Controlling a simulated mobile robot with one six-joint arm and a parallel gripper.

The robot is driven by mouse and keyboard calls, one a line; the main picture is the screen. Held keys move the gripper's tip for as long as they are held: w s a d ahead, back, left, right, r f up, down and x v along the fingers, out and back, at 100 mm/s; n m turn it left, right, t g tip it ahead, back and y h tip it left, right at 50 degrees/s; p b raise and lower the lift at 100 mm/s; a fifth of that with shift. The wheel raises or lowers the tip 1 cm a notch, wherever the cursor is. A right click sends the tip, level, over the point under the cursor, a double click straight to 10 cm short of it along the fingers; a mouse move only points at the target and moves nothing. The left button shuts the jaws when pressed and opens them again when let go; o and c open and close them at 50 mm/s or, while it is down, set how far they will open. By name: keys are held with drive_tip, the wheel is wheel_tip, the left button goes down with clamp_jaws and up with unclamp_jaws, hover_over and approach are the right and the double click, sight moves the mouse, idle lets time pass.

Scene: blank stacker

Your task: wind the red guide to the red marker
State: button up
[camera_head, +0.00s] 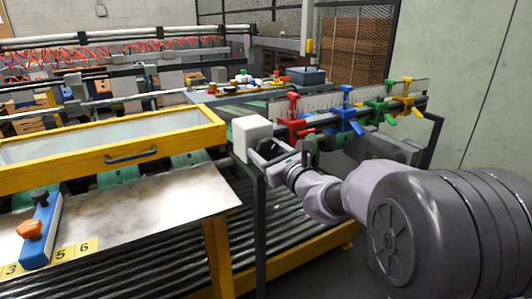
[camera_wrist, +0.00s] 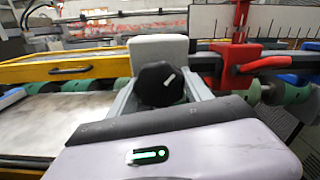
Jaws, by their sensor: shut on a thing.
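The red guide (camera_head: 293,123) sits on the rail just right of the white end block (camera_head: 250,134); it also shows in the wrist view (camera_wrist: 232,62), with a red lever pointing right. Its upright part stands before a white ruled scale (camera_head: 325,101). I cannot make out a separate red marker. In the wrist view a black knob (camera_wrist: 160,86) with a white line on it lies between the fingers of my gripper (camera_wrist: 160,95), in front of the white block. My gripper is shut on the knob.
Blue (camera_head: 346,115), green (camera_head: 377,107) and yellow (camera_head: 405,100) guides stand farther right along the rail. A yellow-framed cover (camera_head: 110,155) and a metal table (camera_head: 140,205) with a blue stop (camera_head: 41,228) lie to the left. A dark post stands below the rail.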

idle(0.3)
drive_tip(key=o, duration=1.4)
drive_tip(key=shift+c, duration=0.2)
drive_tip(key=p+v, duration=0.2)
drive_tip(key=v, duration=1.5)
drive_tip(key=shift+s+d+p, duration=0.2)
drive_tip(key=shift+p, duration=0.1)
